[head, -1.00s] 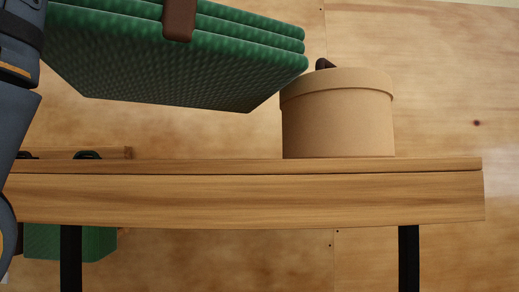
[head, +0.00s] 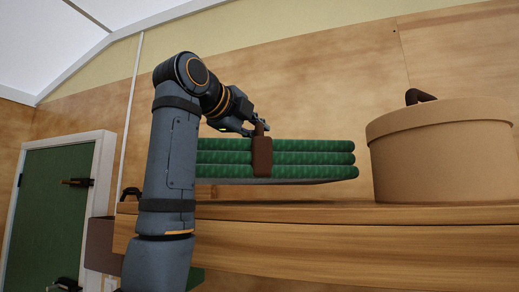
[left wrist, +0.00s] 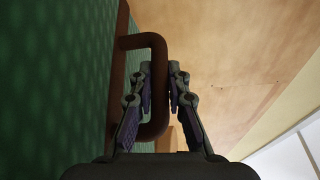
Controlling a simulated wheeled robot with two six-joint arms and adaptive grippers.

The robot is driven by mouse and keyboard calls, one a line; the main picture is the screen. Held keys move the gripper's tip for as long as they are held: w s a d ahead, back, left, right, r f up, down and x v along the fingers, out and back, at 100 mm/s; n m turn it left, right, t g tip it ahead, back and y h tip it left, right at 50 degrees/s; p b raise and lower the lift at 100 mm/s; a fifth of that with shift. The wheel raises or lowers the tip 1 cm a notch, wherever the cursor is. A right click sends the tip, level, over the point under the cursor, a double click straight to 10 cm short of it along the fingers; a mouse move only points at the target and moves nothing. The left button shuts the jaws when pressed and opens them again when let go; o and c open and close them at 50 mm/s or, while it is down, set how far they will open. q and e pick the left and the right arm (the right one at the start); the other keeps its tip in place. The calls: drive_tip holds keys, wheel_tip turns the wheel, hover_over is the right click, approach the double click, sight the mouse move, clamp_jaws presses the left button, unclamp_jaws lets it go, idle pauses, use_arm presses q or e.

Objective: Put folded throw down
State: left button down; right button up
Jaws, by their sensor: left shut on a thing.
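The folded throw (head: 310,160) is a green, quilted stack of layers with a brown strap and handle (head: 262,157). In the head view it hangs level just left of the round box, and a strip of wall shows between its underside and the wooden tabletop (head: 330,212). My left gripper (head: 257,128) is above the strap, shut on the handle. In the left wrist view the fingers (left wrist: 160,85) close around the brown handle (left wrist: 155,60), with the green fabric (left wrist: 55,80) on the left. My right gripper is out of view.
A round tan lidded box (head: 440,155) with a dark handle stands on the table's right, close to the throw's right end. A green door (head: 55,215) with dark handles is at far left. A brown bin-like thing (head: 103,245) shows beside the table's left end.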

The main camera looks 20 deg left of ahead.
use_arm(q)
drive_tip(key=shift+s+r, duration=0.15)
drive_tip(key=shift+s, duration=0.7)
drive_tip(key=shift+a+f, duration=0.15)
drive_tip(key=shift+f, duration=0.05)
drive_tip(key=w+f, duration=0.1)
drive_tip(key=w+f+p, duration=0.1)
drive_tip(key=f, duration=0.1)
drive_tip(key=shift+a+f, duration=0.1)
drive_tip(key=shift+f, duration=0.05)
drive_tip(key=shift+w+f, duration=0.2)
drive_tip(key=shift+f, duration=0.05)
drive_tip(key=shift+s, duration=0.15)
drive_tip(key=shift+s+r, duration=0.1)
drive_tip(key=shift+s, duration=0.45)
drive_tip(key=c, duration=1.7)
unclamp_jaws()
drive_tip(key=shift+f, duration=0.25)
drive_tip(key=shift+c, duration=0.2)
drive_tip(key=o, duration=0.4)
drive_tip(key=shift+w, duration=0.35)
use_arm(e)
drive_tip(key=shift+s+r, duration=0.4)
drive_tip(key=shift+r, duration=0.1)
use_arm(q)
drive_tip(key=shift+s, duration=0.15)
